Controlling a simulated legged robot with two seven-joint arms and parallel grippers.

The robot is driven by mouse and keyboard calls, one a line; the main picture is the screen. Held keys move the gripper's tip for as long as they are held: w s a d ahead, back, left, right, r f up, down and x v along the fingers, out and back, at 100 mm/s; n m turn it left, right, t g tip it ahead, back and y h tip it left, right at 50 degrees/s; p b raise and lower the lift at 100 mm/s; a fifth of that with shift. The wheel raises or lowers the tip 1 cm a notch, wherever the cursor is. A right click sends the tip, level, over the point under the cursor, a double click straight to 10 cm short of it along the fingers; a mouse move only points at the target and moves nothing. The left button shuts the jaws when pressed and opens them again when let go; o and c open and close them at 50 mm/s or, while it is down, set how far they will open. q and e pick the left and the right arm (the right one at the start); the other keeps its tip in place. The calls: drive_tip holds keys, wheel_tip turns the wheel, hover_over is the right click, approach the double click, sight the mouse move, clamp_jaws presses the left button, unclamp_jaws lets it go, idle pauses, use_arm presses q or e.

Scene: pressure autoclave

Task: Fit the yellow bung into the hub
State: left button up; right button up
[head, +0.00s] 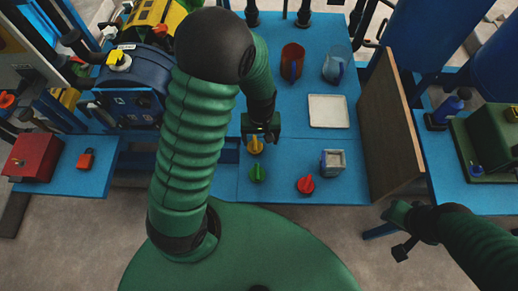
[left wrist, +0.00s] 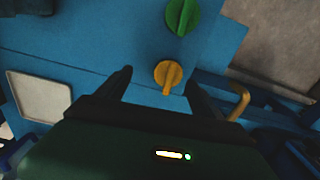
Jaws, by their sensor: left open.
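The yellow bung (head: 255,146) stands on the blue table, just below my left gripper (head: 260,136) in the head view. In the left wrist view the yellow bung (left wrist: 168,73) shows between the spread fingertips of my left gripper (left wrist: 159,76). The gripper is open, and contact with the bung cannot be told. A green bung (head: 258,173) and a red bung (head: 305,184) stand nearer to me; the green bung (left wrist: 181,15) also shows in the left wrist view. My right gripper (head: 397,230) is at the lower right, away from the bungs. I cannot tell which part is the hub.
A small grey box (head: 333,162) and a white tray (head: 328,111) are on the table. A brown and a blue cup (head: 336,64) stand behind. An upright wooden board (head: 390,130) walls the right side. A blue machine (head: 135,90) with a yellow-topped fitting (head: 119,60) is at left.

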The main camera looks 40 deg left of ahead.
sight(254, 143)
use_arm(q)
drive_tip(key=f, duration=0.1)
drive_tip(key=a+f, duration=0.1)
drive_tip(key=f+b, duration=0.1)
drive_tip(key=f, duration=0.1)
drive_tip(key=shift+s+a, duration=0.25)
drive_tip(key=shift+w+a+f, duration=0.1)
drive_tip(key=shift+a+f, duration=0.5)
drive_tip(key=shift+a, duration=0.25)
drive_tip(key=shift+d+r, duration=0.2)
drive_tip(key=shift+d, duration=0.1)
drive_tip(key=shift+c, duration=1.2)
drive_tip(key=shift+d+r, duration=0.15)
drive_tip(key=shift+d, duration=0.5)
drive_tip(key=c, duration=0.5)
drive_tip(key=shift+c, duration=1.2)
drive_tip(key=shift+a, duration=0.5)
drive_tip(key=c, duration=0.6)
use_arm(e)
drive_tip(key=shift+a+f, duration=0.3)
drive_tip(key=shift+a, duration=0.2)
drive_tip(key=shift+a+f, duration=0.25)
drive_tip(key=shift+a, duration=0.25)
